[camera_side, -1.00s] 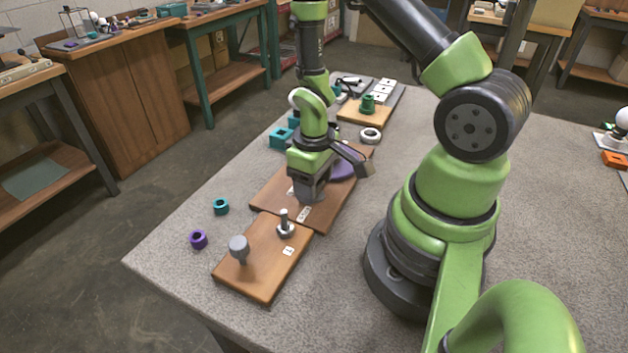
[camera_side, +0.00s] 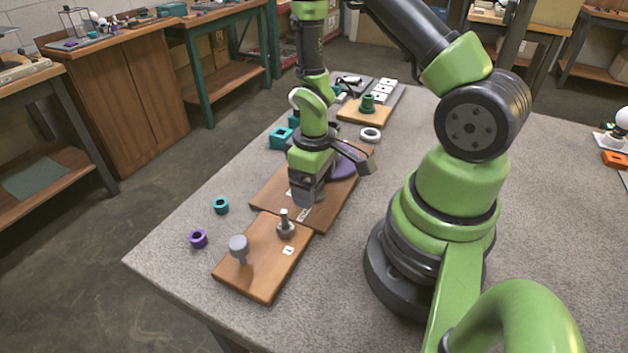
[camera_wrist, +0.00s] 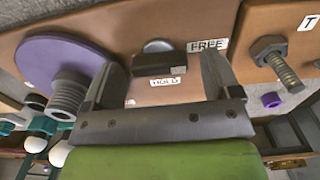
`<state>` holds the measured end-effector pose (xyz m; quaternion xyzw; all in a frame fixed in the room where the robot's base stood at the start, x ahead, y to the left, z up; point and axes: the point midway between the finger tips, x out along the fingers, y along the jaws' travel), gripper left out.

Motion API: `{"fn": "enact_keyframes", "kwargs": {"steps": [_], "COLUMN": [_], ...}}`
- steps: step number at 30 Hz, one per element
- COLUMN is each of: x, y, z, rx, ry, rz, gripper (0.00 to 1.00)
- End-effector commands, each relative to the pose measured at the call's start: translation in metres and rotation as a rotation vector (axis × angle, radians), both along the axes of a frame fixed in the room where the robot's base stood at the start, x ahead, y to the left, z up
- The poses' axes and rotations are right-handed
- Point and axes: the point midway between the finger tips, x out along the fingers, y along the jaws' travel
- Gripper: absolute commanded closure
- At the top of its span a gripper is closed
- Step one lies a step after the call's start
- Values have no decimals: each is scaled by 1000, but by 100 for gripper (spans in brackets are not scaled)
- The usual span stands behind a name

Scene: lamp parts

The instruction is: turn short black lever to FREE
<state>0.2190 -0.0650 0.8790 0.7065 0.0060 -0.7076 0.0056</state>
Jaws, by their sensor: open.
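The short black lever (camera_wrist: 152,66) sits on the brown board in the wrist view, with a rounded hub behind its block. A FREE label (camera_wrist: 208,45) is to its right and a HOLD label (camera_wrist: 165,81) is just below it. The lever lies roughly level across the picture, close to HOLD. My gripper (camera_wrist: 158,70) is open, with one finger on each side of the lever and visible gaps between. In the side view my gripper (camera_side: 304,196) is low over the brown board (camera_side: 268,187) and hides the lever.
A purple disc (camera_wrist: 50,60) with a grey threaded post (camera_wrist: 68,95) is left of the lever. A second board (camera_side: 262,270) with a bolt (camera_side: 286,225) and a grey knob (camera_side: 239,246) is close in front. Teal (camera_side: 221,205) and purple (camera_side: 198,239) rings lie left.

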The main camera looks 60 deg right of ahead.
Motion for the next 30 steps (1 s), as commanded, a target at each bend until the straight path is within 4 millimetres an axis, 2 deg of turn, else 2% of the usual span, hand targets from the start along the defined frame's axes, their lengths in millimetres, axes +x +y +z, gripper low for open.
{"fn": "enact_keyframes", "kwargs": {"steps": [4,8,21,25,30], "x": [1,1,1,1,0], "y": [0,0,0,0,0], "z": [3,16,84,95,100], "rx": [-1,-1,-2,-1,0], "ry": [-2,-5,-6,-4,-1], "rz": [-1,-1,0,1,0], "gripper": [17,17,17,17,17]}}
